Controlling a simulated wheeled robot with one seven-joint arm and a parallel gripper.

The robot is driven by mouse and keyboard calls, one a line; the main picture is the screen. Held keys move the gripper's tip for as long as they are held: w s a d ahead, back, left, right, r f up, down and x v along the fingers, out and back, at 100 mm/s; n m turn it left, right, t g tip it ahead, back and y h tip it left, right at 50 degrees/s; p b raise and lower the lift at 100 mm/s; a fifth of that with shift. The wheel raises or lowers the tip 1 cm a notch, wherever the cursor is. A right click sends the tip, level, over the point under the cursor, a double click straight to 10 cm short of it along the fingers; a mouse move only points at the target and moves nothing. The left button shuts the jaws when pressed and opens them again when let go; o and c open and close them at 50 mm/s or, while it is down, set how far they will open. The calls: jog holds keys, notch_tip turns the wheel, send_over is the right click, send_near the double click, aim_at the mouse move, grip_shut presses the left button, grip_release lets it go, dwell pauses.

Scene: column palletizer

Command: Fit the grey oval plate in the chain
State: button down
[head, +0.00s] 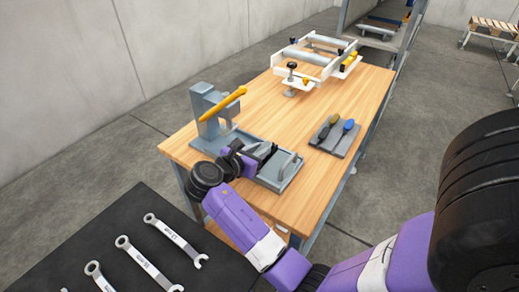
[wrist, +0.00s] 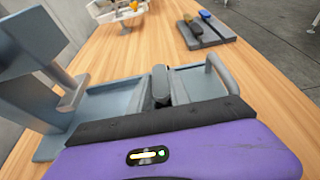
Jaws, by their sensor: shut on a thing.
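My gripper (head: 268,151) is low over the grey tray at the near end of the wooden bench, and is shut. In the wrist view, a dark grey rounded piece (wrist: 160,84) stands at the jaws; I take it for the grey oval plate in the grip, but the jaws hide most of it. I cannot make out the chain in either view. The grey tray (head: 291,177) has a grey arched handle (wrist: 222,72) at its right end, close to the jaws.
A grey press (head: 206,108) with a yellow lever (head: 223,103) stands left of my gripper. A tool holder (head: 335,137) lies to the right, and a white fixture (head: 300,80) stands farther back. Spanners (head: 140,261) lie on a black surface at lower left. The bench middle is clear.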

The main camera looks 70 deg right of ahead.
jog(key=shift+f, duration=0.35)
dwell(0.3)
jog(key=c, duration=1.1)
grip_release()
jog(key=shift+c, duration=0.2)
jog(key=v, duration=0.7)
jog(key=shift+a, duration=0.35)
jog(key=shift+r, duration=0.15)
